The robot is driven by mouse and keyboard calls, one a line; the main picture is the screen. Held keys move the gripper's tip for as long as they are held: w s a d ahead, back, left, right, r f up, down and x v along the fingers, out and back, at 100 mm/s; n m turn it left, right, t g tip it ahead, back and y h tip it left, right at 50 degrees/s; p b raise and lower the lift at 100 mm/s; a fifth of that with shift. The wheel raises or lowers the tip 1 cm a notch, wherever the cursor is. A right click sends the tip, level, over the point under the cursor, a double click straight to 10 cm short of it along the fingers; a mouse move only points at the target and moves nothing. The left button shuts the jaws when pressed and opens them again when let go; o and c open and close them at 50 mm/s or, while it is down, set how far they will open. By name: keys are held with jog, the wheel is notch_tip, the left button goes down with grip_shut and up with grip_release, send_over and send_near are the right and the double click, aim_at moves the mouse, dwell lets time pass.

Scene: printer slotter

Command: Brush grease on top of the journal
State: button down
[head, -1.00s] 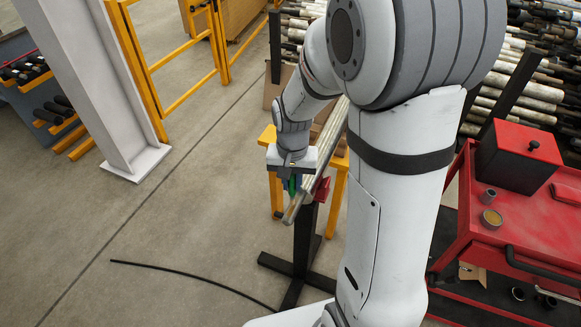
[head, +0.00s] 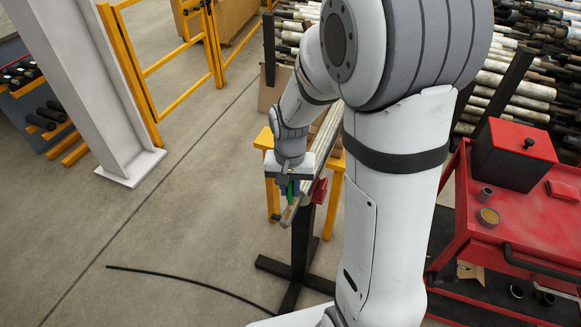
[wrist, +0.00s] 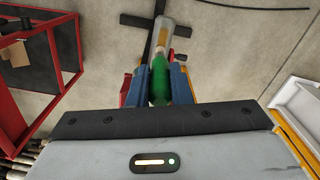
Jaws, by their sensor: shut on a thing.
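The journal (head: 289,217) is the near end of a long metal shaft, lying on a dark stand with a red support. My gripper (head: 291,187) is over it, shut on a green-handled brush (head: 292,189). In the wrist view, the blue fingers of my gripper (wrist: 155,85) clamp the green brush (wrist: 158,82) from both sides. A tan strip and a grey metal cylinder show beyond the handle. I cannot tell whether the bristles touch the journal. An open tin (head: 488,217) with yellowish contents stands on the red cart.
The red cart (head: 460,215) stands at the right, with a red box (head: 512,155) and a small cup on it. A yellow trestle (head: 270,165) is behind the shaft. A black cable (head: 190,277) lies on the open floor at left.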

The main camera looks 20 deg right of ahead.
notch_tip(320, 180, up, 5)
jog(key=p, duration=0.3)
jog(key=shift+w, duration=0.15)
jog(key=shift+r+p, duration=1.1)
jog(key=shift+r, duration=0.5)
